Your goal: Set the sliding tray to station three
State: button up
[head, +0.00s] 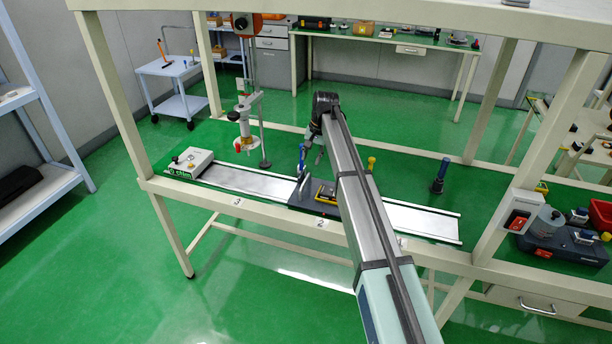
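The sliding tray (328,208) is a dark grey plate on a long silver rail (262,182), just behind the printed mark "2" (320,223). It carries a blue upright part (302,158) at its left side and a yellow-and-black item (326,193). The mark "3" (237,202) is on the front beam to the left, with bare rail behind it. My gripper (315,158) is small and dark, near the blue upright part and above the tray. I cannot tell whether it touches anything or how its fingers stand. My arm covers the tray's right side.
A white box (194,163) sits at the rail's left end. A hanging tool (243,118) and a thin stand are behind the rail near "3". A dark blue post (439,177) stands behind the rail on the right. A red-switch box (518,212) is on the right frame post.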

aim_at(306, 180)
jog(key=f, duration=0.3)
jog(key=a+f+p, duration=0.1)
jog(key=f, duration=0.3)
jog(key=a+f+p, duration=0.1)
jog(key=f, duration=0.2)
jog(key=shift+w+f, duration=0.2)
jog(key=shift+w, duration=0.05)
grip_shut()
